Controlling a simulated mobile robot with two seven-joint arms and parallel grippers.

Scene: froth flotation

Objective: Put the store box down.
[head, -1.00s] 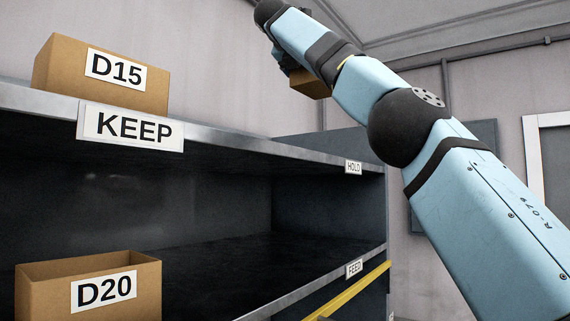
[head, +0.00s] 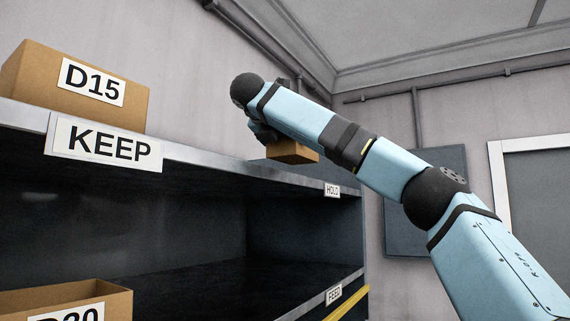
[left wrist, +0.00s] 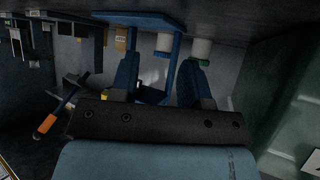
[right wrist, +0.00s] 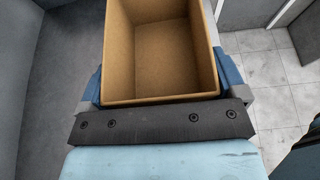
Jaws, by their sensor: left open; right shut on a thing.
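The store box, a plain open cardboard box (head: 292,152), is in my right gripper (head: 262,132), near the HOLD end of the top shelf (head: 215,157). I cannot tell whether it touches the shelf. In the right wrist view the box (right wrist: 160,55) is empty and sits between the fingers of my right gripper (right wrist: 160,85), which is shut on it. No label shows on it. My left gripper (left wrist: 158,78) is open and empty in the left wrist view; it is out of the head view.
Box D15 (head: 75,85) stands on the top shelf above the KEEP sign (head: 105,145). Box D20 (head: 70,303) is at the lower left. The top shelf between D15 and the held box looks clear. HOLD (head: 332,190) and FEED (head: 333,294) signs mark the shelf edges.

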